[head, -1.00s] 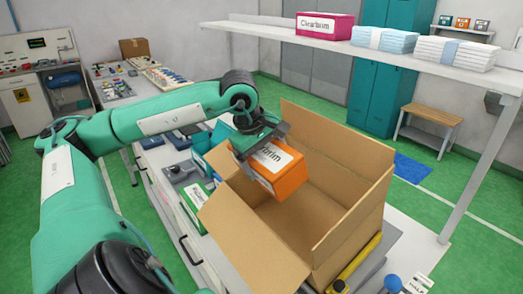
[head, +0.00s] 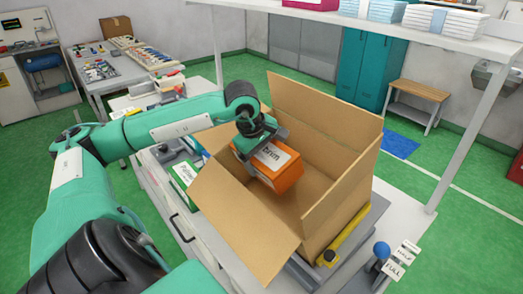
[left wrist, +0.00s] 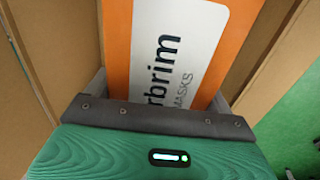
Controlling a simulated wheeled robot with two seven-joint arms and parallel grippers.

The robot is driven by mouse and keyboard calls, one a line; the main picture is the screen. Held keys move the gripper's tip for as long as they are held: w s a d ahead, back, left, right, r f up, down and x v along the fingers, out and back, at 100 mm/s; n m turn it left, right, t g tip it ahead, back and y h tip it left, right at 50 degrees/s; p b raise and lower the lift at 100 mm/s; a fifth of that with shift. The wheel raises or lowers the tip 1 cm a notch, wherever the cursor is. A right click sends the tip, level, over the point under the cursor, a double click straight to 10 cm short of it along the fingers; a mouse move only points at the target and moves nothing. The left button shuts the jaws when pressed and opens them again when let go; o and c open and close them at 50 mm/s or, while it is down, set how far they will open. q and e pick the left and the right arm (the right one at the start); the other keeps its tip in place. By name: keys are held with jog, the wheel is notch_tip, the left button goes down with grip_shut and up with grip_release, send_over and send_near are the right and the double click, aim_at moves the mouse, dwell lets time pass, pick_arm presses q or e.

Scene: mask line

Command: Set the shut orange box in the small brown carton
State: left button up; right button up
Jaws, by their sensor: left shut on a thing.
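The orange box (head: 285,178) with a white label is shut and tilted. My left gripper (head: 262,150) is shut on it and holds it inside the mouth of the open brown carton (head: 235,215). In the left wrist view the orange box (left wrist: 235,20) fills the space between the fingers, its label reading partly "rbrim MASKS", with carton walls (left wrist: 45,60) on both sides. The carton's flaps stand open. Whether the box touches the carton floor cannot be told. My right gripper is not in view.
The carton stands on a grey platform with a yellow bar (head: 345,235) on the white bench. A blue knob (head: 381,250) and "HALF" and "FULL" labels (head: 396,264) are at its right. A white shelf (head: 400,30) with packs runs above and behind.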

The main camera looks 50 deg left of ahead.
pick_arm(q)
jog(key=x, duration=0.3)
jog(key=shift+w+f+b, duration=0.15)
jog(key=shift+f+b, duration=0.15)
jog(key=shift+b, duration=0.05)
jog(key=shift+b+x, duration=0.3)
jog(key=shift+x, duration=0.9)
jog(key=b+x, duration=0.2)
jog(key=x, duration=0.3)
jog(key=shift+f+b, duration=0.3)
jog(key=shift+f, duration=0.05)
jog(key=shift+f+b, duration=0.55)
jog(key=shift+f, duration=0.1)
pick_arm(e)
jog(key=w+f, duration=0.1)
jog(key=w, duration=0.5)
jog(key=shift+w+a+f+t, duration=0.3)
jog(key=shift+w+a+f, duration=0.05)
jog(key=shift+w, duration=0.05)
pick_arm(q)
jog(key=o, duration=0.9)
jog(key=shift+o, duration=0.2)
